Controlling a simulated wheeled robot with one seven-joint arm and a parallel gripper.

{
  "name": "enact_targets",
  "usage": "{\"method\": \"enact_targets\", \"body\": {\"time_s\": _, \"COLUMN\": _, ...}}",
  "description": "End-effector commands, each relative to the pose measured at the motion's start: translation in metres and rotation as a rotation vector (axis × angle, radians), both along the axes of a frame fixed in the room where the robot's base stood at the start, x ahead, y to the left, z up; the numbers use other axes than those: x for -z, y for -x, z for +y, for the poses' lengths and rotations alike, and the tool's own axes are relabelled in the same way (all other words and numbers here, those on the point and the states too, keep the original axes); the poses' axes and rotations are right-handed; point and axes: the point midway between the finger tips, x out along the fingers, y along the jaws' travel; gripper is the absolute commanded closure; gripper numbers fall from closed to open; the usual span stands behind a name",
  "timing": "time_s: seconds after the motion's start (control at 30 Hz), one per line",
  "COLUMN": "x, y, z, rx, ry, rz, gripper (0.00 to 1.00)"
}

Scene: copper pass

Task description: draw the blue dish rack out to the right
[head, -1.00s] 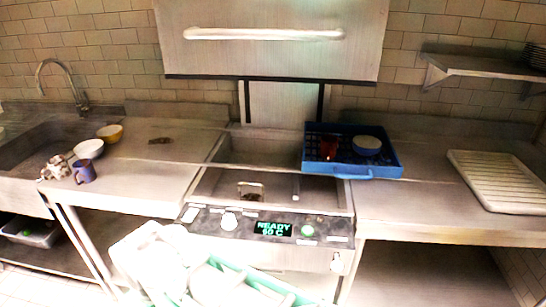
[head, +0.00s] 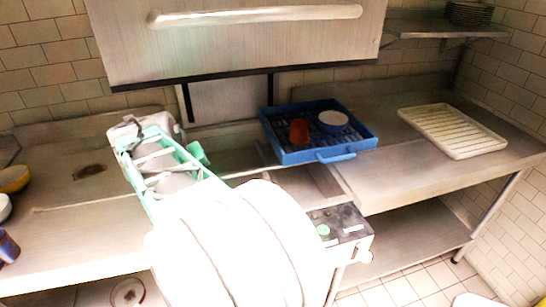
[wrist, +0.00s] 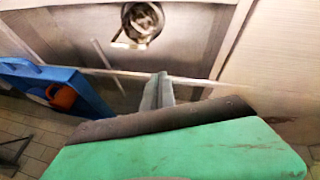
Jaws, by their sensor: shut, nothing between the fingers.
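The blue dish rack (head: 290,157) sits level below the raised hood, partly over the machine's bed and partly over the right counter. Its handle (head: 336,157) is on the near side. A red cup (head: 299,132) and a pale bowl with a blue outside (head: 333,121) stand in it. In the wrist view the rack (wrist: 88,92) shows at the left edge, with the red cup (wrist: 62,97). My gripper (wrist: 158,90) is shut and empty, over the machine's bed and apart from the rack. In the head view my arm mostly hides it.
The raised hood (head: 230,40) hangs over the machine. A cream ribbed tray (head: 452,130) lies on the right counter, with bare steel (head: 385,145) between it and the rack. A yellow bowl (head: 12,178) and blue mug (head: 8,246) stand at far left. A plate shelf (head: 440,25) is above.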

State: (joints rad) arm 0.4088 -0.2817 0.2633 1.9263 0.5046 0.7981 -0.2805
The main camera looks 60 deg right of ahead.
Motion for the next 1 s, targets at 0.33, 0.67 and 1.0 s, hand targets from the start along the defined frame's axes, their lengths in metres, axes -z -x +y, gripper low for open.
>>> {"method": "enact_targets", "body": {"time_s": 0.33, "x": -0.018, "y": 0.072, "z": -0.155, "rx": 0.359, "ry": 0.158, "rz": 0.074, "gripper": 1.00}}
{"method": "enact_targets", "body": {"time_s": 0.67, "x": 0.033, "y": 0.076, "z": -0.193, "rx": 0.356, "ry": 0.156, "rz": 0.073, "gripper": 1.00}}
{"method": "enact_targets", "body": {"time_s": 1.0, "x": 0.053, "y": 0.100, "z": -0.231, "rx": 0.356, "ry": 0.156, "rz": 0.068, "gripper": 1.00}}
